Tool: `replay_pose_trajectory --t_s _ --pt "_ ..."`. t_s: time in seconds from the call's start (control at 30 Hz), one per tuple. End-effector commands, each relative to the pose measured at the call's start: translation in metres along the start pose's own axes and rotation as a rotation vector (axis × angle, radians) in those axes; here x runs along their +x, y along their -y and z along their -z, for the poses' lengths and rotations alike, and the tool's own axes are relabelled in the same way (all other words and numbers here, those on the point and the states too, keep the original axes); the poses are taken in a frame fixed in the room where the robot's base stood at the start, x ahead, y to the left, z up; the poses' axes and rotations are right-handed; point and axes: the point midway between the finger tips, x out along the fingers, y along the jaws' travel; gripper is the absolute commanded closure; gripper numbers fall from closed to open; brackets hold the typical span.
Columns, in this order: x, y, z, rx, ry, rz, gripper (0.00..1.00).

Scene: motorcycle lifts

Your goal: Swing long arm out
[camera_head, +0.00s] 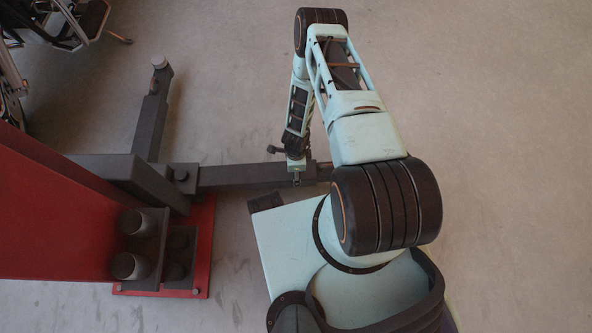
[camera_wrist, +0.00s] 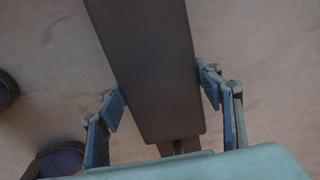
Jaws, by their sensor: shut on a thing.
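The long arm (camera_head: 240,176) is a dark grey beam. In the head view it runs right from a pivot at the foot of the red lift post (camera_head: 60,215), and its right end is hidden behind my arm. My gripper (camera_head: 296,177) reaches down onto this beam near the right of its visible part. In the wrist view the beam (camera_wrist: 150,60) runs from the top edge to the lower middle, with one finger of my gripper (camera_wrist: 163,95) on each side. The fingers are shut on the beam.
A second, shorter dark arm (camera_head: 151,120) points away from the post, with a round pad at its tip. A red base plate (camera_head: 204,255) with dark cylinders lies by the post. Part of a motorcycle (camera_head: 85,20) shows at top left. The floor beyond the beam is clear.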

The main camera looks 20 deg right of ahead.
Motion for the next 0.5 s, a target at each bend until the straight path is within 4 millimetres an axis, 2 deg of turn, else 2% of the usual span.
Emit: replay_pose_trajectory --t_s 0.17,0.2,0.37,0.5 --pt "0.0005 -0.0012 0.0015 0.0 -0.002 -0.002 0.83" --pt "0.0005 -0.0011 0.0015 0.0 -0.002 -0.002 0.39" --pt "0.0003 -0.0007 0.001 0.0 -0.001 -0.001 0.22" --pt "0.0002 -0.0006 0.0005 0.0 -0.001 -0.001 0.22"
